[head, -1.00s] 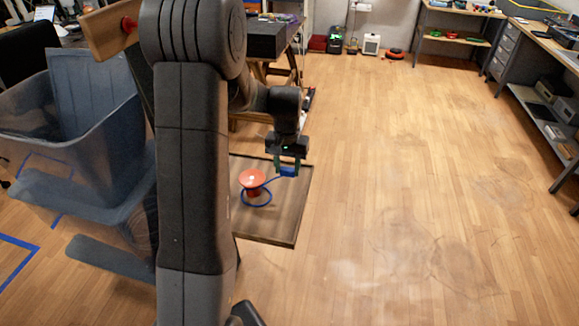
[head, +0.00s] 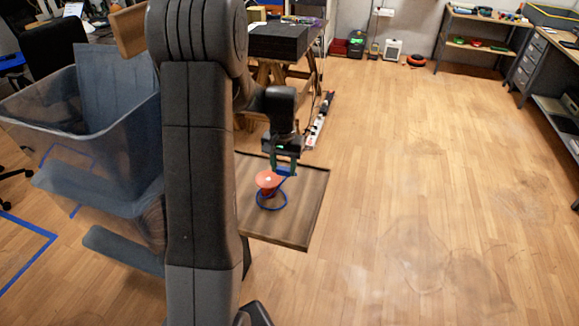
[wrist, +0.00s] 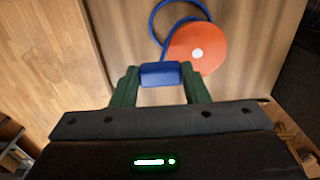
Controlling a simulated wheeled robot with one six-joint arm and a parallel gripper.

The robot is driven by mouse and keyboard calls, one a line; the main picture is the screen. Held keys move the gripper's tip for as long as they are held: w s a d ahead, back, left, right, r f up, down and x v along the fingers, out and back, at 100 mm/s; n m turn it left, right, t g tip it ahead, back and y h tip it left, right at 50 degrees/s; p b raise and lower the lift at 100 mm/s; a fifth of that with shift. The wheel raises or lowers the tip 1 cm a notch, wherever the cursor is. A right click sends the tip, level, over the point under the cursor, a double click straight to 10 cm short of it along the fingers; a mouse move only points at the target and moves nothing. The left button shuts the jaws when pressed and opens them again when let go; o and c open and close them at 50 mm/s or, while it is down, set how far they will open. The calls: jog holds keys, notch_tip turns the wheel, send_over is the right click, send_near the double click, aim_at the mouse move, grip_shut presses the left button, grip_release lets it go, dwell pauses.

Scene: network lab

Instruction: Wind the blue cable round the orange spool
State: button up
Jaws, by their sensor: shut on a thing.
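The orange spool (head: 268,180) stands on a small wooden table (head: 303,222); its orange top with a pale centre shows in the wrist view (wrist: 197,50). The blue cable (head: 273,207) lies in a loop around the spool's lower part in the head view. Its blue end piece (wrist: 160,74) is between the green fingers of my gripper (wrist: 160,85), which is shut on it. In the head view my gripper (head: 285,170) is just behind and right of the spool, close to its top. Whether the cable touches the spool's core is hidden.
A translucent bin (head: 120,135) stands at the left, beyond my arm. A dark box (head: 279,42) sits on a wooden table behind, with a power strip (head: 320,120) beside it. Shelves (head: 480,40) line the back right. The floor (head: 420,180) at right is clear.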

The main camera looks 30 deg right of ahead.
jog(key=shift+w+a, duration=1.75)
jog(key=shift+w, duration=0.1)
